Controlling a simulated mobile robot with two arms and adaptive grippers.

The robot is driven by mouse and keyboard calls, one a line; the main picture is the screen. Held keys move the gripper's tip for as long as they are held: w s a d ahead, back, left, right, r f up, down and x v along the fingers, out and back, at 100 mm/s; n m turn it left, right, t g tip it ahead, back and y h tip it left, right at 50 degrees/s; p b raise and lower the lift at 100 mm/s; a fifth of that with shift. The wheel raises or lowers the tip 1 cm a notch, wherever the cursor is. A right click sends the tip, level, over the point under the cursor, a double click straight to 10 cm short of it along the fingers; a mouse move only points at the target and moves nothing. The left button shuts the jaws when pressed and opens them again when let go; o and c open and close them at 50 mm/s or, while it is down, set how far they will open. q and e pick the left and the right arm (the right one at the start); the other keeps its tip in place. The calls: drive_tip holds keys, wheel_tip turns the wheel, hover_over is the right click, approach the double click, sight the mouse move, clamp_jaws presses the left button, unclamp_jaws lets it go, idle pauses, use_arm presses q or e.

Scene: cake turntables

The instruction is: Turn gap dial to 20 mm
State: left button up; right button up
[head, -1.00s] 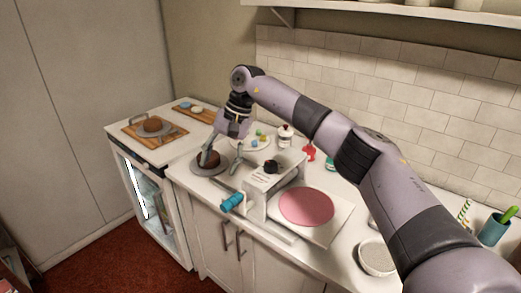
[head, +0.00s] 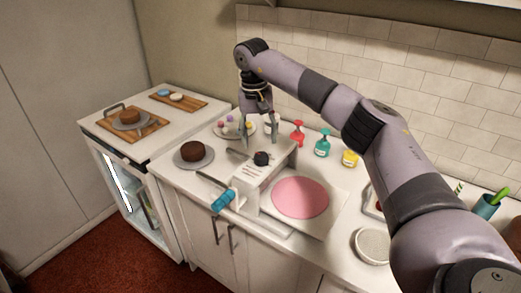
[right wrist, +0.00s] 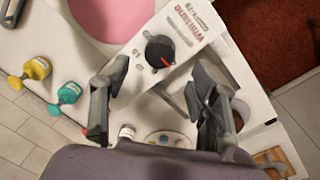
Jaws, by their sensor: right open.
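The gap dial is a black knob (head: 261,158) on top of the white machine (head: 250,178). In the right wrist view the dial (right wrist: 160,50) shows a red pointer mark toward the lower right, beside red lettering. The scale is too small to read. My right gripper (head: 259,138) is open and empty, above and slightly behind the dial. In the right wrist view its two fingers (right wrist: 160,88) are spread apart, with the dial beyond the gap between them and not touched. My left gripper is not in view.
A pink disc (head: 300,197) lies right of the machine, and a blue handle (head: 223,200) sticks out in front. A brown cake (head: 191,151) on a turntable stands left. Red (head: 297,134), teal (head: 322,147) and yellow (head: 350,157) bottles stand behind, near the tiled wall.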

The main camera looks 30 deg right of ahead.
sight(261, 155)
wheel_tip(261, 155, down, 5)
drive_tip(key=shift+s+d+f+p, duration=0.1)
drive_tip(key=shift+d+p, duration=0.05)
drive_tip(key=shift+p, duration=0.5)
drive_tip(key=shift+f, duration=0.35)
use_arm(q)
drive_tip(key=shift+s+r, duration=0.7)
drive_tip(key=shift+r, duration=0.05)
use_arm(e)
drive_tip(key=shift+c, duration=0.2)
drive_tip(key=c, duration=1.1)
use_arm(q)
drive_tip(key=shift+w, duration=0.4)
